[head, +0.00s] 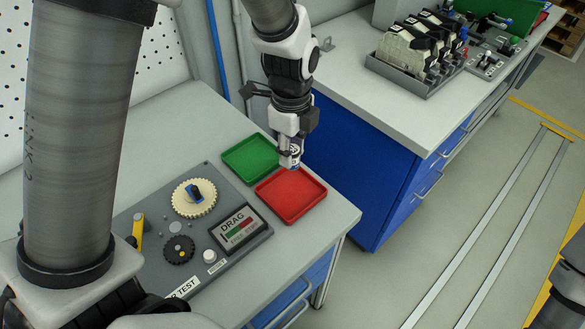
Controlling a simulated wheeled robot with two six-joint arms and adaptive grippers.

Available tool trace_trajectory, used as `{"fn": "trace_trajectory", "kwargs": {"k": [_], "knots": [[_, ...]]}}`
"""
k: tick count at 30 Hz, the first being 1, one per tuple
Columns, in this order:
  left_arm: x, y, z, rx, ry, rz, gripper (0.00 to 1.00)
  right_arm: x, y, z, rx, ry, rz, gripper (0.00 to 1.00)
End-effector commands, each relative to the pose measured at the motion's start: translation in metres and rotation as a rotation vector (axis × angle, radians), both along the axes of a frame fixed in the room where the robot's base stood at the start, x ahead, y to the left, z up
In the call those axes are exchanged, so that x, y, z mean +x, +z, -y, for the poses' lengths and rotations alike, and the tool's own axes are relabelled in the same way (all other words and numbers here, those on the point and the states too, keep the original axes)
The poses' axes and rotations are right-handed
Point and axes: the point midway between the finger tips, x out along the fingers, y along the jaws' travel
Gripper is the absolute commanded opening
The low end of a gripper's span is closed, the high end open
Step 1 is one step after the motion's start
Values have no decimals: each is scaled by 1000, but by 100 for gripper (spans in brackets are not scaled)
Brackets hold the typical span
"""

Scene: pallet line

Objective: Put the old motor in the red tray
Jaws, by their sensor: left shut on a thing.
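The red tray (301,213) lies on the grey bench top near its right corner and looks empty. The gripper hides much of the motor. In the picture the motor overlaps the far edge of the red tray, near the green tray. I cannot tell its exact height above the tray. My right gripper is not in view.
A green tray (247,165) sits just behind the red one. A blue cabinet (365,170) stands to the right, across a gap.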

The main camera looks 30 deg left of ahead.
Motion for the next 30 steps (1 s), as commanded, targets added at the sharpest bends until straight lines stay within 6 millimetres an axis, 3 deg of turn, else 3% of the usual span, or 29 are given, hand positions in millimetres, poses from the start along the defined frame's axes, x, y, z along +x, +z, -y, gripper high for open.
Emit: {"fn": "trace_trajectory", "kwargs": {"k": [6, 15, 26, 27, 29, 30], "knots": [[-2, -45, 0, 0, 0, -7, 0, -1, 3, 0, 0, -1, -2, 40], [-2, -93, 0, 0, 1, -5, 0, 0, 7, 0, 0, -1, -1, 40], [-1, -99, 0, 0, 2, -2, 0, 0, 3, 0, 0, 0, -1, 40], [-1, -100, 0, 0, 2, -2, 35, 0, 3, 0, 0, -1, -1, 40], [-1, -99, 0, 0, 2, -1, 56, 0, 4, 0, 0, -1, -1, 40], [-1, -99, 0, 0, 2, -1, 56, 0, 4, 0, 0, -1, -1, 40]]}}
